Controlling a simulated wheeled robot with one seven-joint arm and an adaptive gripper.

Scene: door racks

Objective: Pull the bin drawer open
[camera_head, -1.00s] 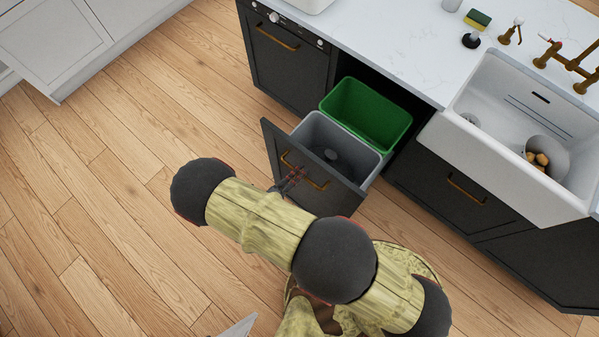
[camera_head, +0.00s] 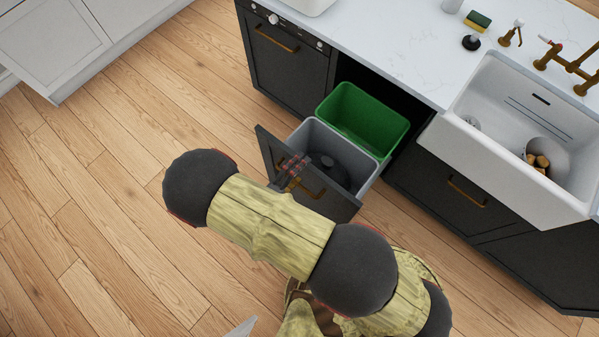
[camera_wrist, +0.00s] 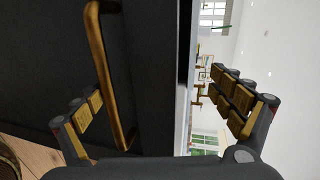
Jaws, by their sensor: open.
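The bin drawer (camera_head: 330,205) is pulled out from the dark cabinet run. It holds a green bin (camera_head: 362,118) at the back and a grey bin (camera_head: 367,172) in front. Its brass bar handle (camera_wrist: 103,70) stands upright in the wrist view, on the dark drawer front. My gripper (camera_head: 292,170) is at the drawer front, by the handle and top edge, partly hidden by my arm. In the wrist view my gripper (camera_wrist: 158,90) is open and empty. One finger is left of the handle, the other right of the front's light edge. Contact cannot be told.
A dark appliance (camera_head: 285,65) with a brass handle is left of the drawer. The white sink (camera_head: 490,165) is to the right, above more closed dark fronts. A white cabinet (camera_head: 50,40) stands at upper left. The wooden floor (camera_head: 90,190) at left is clear.

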